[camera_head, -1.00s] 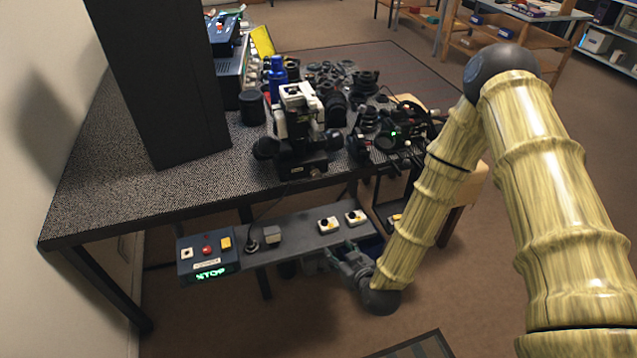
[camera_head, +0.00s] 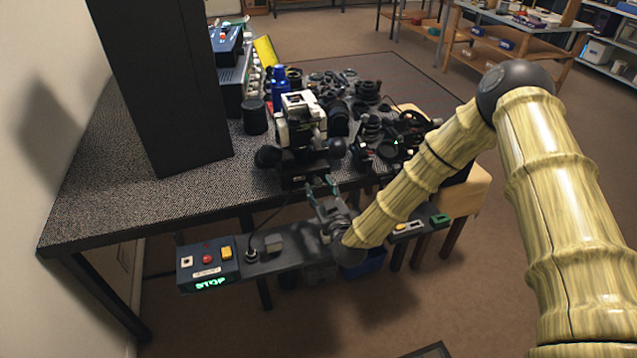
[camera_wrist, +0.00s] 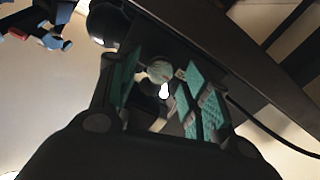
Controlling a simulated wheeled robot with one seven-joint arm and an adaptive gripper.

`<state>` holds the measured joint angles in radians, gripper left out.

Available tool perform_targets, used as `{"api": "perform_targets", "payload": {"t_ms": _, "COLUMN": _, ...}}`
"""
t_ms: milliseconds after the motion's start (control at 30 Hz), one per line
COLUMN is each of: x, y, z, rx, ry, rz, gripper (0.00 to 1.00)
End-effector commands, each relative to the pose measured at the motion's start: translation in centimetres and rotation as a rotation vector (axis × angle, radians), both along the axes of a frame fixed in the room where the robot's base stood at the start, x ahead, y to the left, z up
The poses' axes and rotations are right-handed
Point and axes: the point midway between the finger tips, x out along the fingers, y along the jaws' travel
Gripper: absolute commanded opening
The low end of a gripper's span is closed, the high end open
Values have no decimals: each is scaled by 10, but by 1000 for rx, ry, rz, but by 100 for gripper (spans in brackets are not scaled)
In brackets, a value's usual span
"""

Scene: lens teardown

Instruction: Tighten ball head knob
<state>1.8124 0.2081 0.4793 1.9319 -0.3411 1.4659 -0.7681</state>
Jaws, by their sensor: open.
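A black device with a white upper body (camera_head: 303,112) stands at the front edge of the table. It has round black knobs low on its left (camera_head: 268,156) and right (camera_head: 337,148). I cannot tell which part is the ball head knob. My gripper (camera_head: 322,186) is open just in front of the table edge, below the device, with its fingers pointing up toward it. In the wrist view, my gripper's teal-padded fingers (camera_wrist: 160,88) stand apart. A small round greyish knob-like part (camera_wrist: 159,70) shows between them, and I cannot tell whether they touch it.
A grey shelf (camera_head: 290,243) with a control box (camera_head: 207,266) reading STOP hangs below the table front. A tall black panel (camera_head: 165,85) stands on the table (camera_head: 130,200) at left. Dark lens parts crowd the right side. A thin black cable (camera_wrist: 270,132) runs near my fingers.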

Motion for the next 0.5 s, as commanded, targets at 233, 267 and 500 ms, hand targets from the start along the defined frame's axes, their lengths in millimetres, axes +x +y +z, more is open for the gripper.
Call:
{"api": "perform_targets", "payload": {"t_ms": 233, "x": 22, "y": 8, "z": 1, "rx": 1, "ry": -1, "rz": 0, "gripper": 48}}
{"api": "perform_targets", "payload": {"t_ms": 267, "x": 23, "y": 8, "z": 1, "rx": 1, "ry": -1, "rz": 0, "gripper": 48}}
{"api": "perform_targets", "payload": {"t_ms": 500, "x": 26, "y": 9, "z": 0, "rx": 0, "ry": 0, "rz": 1, "gripper": 48}}
